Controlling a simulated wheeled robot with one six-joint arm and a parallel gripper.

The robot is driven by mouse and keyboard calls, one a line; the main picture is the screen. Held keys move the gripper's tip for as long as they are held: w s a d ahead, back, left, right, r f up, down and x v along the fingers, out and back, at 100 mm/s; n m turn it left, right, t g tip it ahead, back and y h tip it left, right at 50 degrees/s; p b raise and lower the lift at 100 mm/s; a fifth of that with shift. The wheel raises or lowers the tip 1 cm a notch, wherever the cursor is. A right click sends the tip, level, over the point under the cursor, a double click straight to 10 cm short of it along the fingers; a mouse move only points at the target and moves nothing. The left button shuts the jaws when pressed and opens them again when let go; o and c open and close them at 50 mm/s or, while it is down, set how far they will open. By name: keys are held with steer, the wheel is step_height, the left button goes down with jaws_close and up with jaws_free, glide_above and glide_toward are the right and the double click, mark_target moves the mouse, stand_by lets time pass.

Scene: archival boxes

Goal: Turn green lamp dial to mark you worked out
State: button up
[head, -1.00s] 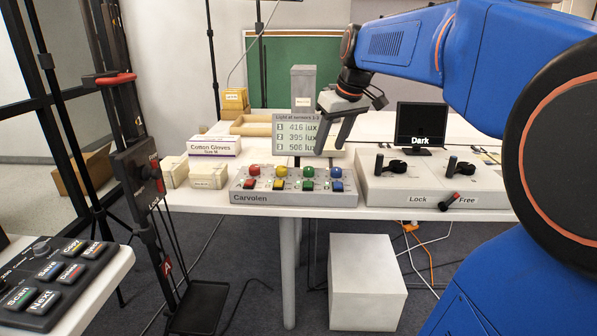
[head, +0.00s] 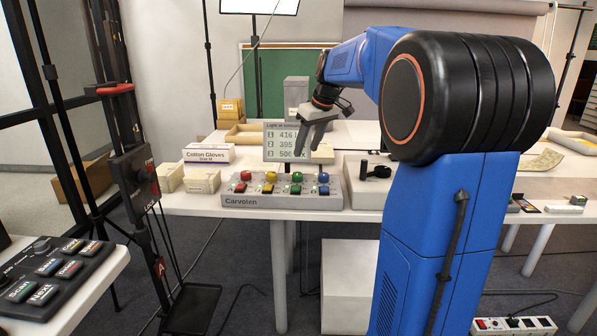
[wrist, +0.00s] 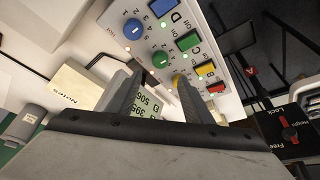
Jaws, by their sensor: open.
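The grey Carvolen lamp box (head: 282,196) stands near the table's front edge, with red, yellow, green and blue dials above coloured square buttons. The green dial (head: 297,177) is third from the left. The blue dial (wrist: 133,29) and part of the yellow dial (wrist: 177,80) also show there. My gripper (head: 309,153) is open and empty above and behind the dials. The lux display (head: 286,141) reads about 416, 395 and 506, partly covered by my gripper.
A Cotton Gloves box (head: 208,154) and small cream boxes (head: 201,181) stand left of the lamp box. A grey box with a black lever (head: 374,168) is close on its right. A black stand (head: 138,185) is at front left. My arm hides much of the right side.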

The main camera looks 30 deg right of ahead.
mark_target(298, 173)
steer(key=x, duration=1.1)
steer(key=shift+s, duration=0.1)
steer(key=shift+c, duration=0.3)
steer(key=c, duration=1)
